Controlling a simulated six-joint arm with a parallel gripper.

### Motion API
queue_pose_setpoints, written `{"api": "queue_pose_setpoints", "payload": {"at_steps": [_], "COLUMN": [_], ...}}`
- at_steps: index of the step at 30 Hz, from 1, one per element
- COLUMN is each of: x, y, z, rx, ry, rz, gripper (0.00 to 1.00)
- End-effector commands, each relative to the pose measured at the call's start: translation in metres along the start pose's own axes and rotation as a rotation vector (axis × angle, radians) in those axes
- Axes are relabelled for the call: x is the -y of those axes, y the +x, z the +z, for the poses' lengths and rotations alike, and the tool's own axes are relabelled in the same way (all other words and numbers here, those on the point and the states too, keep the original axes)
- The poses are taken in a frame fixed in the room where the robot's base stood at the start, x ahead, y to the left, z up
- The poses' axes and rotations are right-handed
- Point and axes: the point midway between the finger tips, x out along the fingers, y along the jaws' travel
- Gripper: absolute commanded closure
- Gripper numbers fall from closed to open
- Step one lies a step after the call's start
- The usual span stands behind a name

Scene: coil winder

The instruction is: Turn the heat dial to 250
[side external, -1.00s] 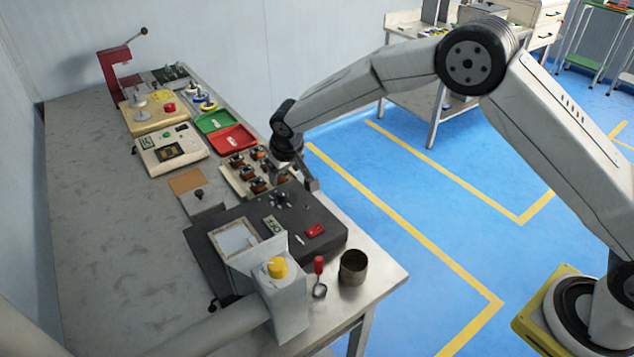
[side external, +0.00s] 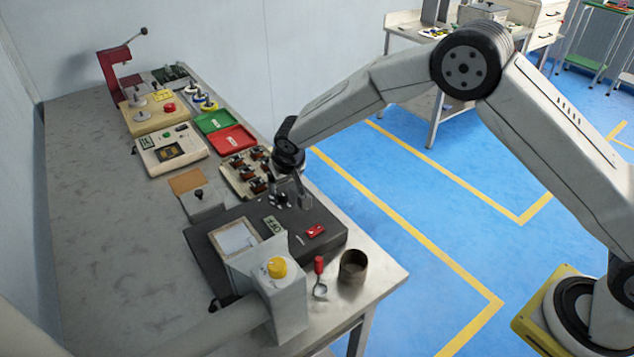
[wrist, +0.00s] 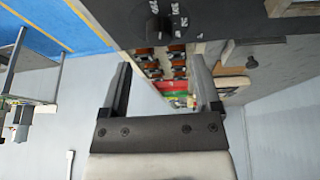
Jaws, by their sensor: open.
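The heat dial (side external: 277,200) is a small black knob with white scale marks on top of the dark heating unit (side external: 325,240). In the wrist view the dial (wrist: 163,24) is near the top edge, with white numbers around it that are too small to read surely. My gripper (side external: 294,203) is open and empty, close to the dial in the side view, where it partly covers the dial's area. In the wrist view my gripper's fingers (wrist: 163,68) stand apart below the dial, not around it. An "OFF" display (side external: 273,225) is beside the dial.
A red switch (side external: 315,231) is on the unit. A tray of coils (side external: 247,173) and red tray (side external: 232,139) lie behind.

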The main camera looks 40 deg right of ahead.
Motion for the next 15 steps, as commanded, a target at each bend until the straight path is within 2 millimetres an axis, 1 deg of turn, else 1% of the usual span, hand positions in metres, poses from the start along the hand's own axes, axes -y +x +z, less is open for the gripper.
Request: {"api": "queue_pose_setpoints", "payload": {"at_steps": [1, 7, 15], "x": [0.0, 0.0, 0.0], "y": [0.007, 0.029, 0.049], "z": [0.001, 0.001, 0.0], "rx": [0.002, 0.001, 0.001], "ry": [0.0, 0.0, 0.0], "rz": [0.001, 0.0, 0.0], "gripper": [0.19, 0.19, 0.19]}}
